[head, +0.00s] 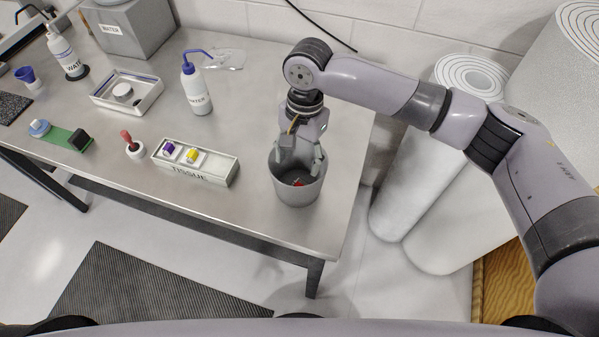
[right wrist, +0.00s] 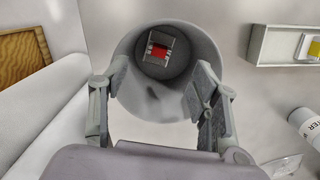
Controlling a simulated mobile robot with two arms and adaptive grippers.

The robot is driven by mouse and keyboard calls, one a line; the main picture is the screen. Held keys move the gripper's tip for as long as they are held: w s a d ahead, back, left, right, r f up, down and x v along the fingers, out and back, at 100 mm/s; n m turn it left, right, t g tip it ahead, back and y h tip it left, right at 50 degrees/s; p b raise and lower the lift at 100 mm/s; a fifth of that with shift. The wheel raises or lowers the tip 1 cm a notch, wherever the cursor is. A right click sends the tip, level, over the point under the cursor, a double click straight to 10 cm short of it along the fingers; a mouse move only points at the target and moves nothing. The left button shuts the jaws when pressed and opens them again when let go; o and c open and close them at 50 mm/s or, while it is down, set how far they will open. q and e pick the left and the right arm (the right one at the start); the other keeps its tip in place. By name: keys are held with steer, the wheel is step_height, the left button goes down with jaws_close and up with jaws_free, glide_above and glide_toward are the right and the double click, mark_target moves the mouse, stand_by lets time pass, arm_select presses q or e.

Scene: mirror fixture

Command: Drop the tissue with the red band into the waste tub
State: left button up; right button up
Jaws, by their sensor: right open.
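The waste tub (head: 297,192) is a grey round bucket near the table's right end. My right gripper (head: 302,160) points down at the mouth of the tub. In the right wrist view its two fingers (right wrist: 158,95) are spread apart with nothing between them. The tub (right wrist: 125,60) also shows there, between and beyond the fingers. My left gripper is not in view.
The tissue tray (head: 190,175) stands left of the tub and holds a purple-banded tissue (head: 168,148) and a yellow-banded tissue (head: 192,155). A water bottle (head: 196,90) stands behind it. Large white rolls (head: 415,180) stand right of the table.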

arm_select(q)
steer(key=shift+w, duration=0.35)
arm_select(e)
step_height(320, 180, up, 12)
steer(key=w, duration=0.1)
steer(key=shift+w+d, duration=0.15)
steer(key=shift+d, duration=0.25)
steer(key=shift+f, duration=0.1)
